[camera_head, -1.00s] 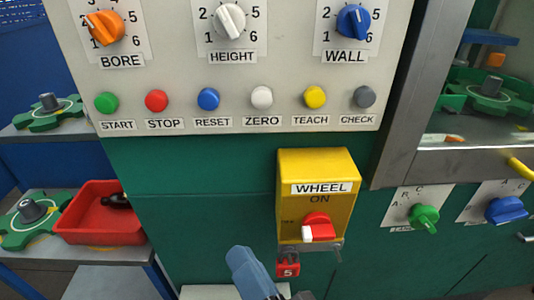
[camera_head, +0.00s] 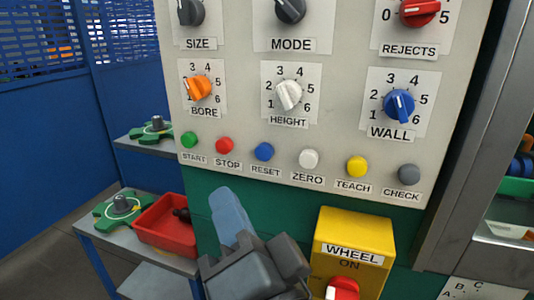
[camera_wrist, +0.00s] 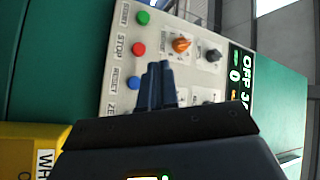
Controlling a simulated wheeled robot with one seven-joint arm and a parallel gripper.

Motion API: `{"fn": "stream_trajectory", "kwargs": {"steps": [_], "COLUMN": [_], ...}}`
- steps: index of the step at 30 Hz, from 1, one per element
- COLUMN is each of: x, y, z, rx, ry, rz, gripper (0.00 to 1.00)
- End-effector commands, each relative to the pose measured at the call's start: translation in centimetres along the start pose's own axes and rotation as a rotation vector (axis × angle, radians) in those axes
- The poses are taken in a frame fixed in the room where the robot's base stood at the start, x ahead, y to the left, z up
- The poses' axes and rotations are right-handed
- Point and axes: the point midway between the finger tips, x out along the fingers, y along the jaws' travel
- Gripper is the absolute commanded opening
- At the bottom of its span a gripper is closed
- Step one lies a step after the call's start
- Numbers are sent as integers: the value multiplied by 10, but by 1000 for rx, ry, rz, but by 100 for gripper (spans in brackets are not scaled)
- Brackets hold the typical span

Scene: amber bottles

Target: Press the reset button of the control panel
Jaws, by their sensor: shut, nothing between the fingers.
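The control panel (camera_head: 240,137) is a pale board with labelled dials and a row of round buttons along its lower edge. The blue reset button (camera_head: 264,151) sits third from the left, between the red stop button (camera_head: 224,145) and the white zero button (camera_head: 309,158). In the wrist view the blue reset button (camera_wrist: 134,83) shows just left of my fingers. My gripper (camera_wrist: 158,72) is shut and empty, its fingers pointing at the panel. In the head view my gripper (camera_head: 228,205) is below the button row, apart from the reset button.
The yellow wheel switch box (camera_head: 352,248) stands out below the panel, right of my arm. A red tray (camera_head: 165,226) lies on a shelf at the left. A metal frame (camera_head: 478,130) borders the panel at right. The space before the buttons is clear.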

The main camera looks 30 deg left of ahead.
Motion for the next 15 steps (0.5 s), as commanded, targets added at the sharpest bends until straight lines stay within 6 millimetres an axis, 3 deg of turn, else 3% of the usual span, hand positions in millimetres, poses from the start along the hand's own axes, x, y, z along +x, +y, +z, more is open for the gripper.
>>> {"fn": "stream_trajectory", "kwargs": {"steps": [7, 15], "x": [7, 31], "y": [7, 25], "z": [-5, -23], "rx": [-3, -3], "ry": [2, 4], "rz": [1, 0], "gripper": [0, 0]}}
